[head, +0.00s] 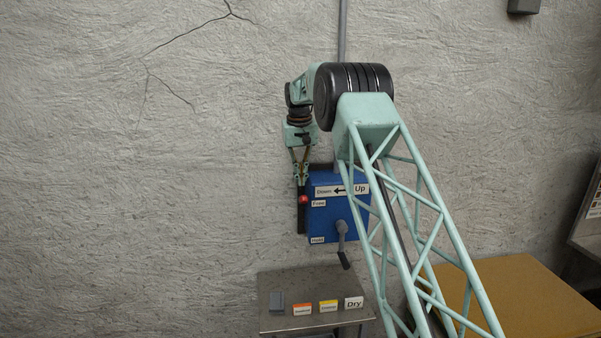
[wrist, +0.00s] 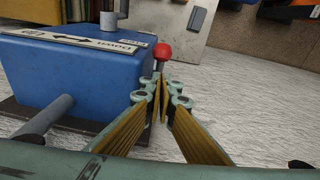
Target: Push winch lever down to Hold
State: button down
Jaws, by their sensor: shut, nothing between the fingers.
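The blue winch box (head: 325,222) is on the wall, with "Free" (head: 319,203) high on its left side and "Hold" (head: 317,240) low. The lever's red knob (head: 303,199) is beside the box's left edge, level with "Free". In the wrist view the red knob (wrist: 162,51) shows just beyond my fingertips, on a short stem beside the blue box (wrist: 70,75). My gripper (head: 301,181) points down, shut and empty, just above the knob. In the wrist view the gripper (wrist: 162,82) has its tips together near the stem; I cannot tell whether they touch it.
A crank handle (head: 342,240) sticks out of the box front, right of the lever. A tan surface (head: 530,300) is at the lower right. The wall left of the box is clear.

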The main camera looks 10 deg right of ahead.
aim_at(304, 200)
jog(key=shift+s+f, duration=0.35)
jog(key=shift+s, duration=0.2)
jog(key=shift+s+f, duration=0.45)
jog(key=shift+f, duration=0.4)
jog(key=shift+s+d, duration=0.1)
jog(key=shift+f+b, duration=0.1)
jog(key=shift+b, duration=0.35)
jog(key=shift+s+f+t+b, duration=0.2)
jog(key=shift+t+b, duration=0.1)
jog(key=shift+b, duration=0.5)
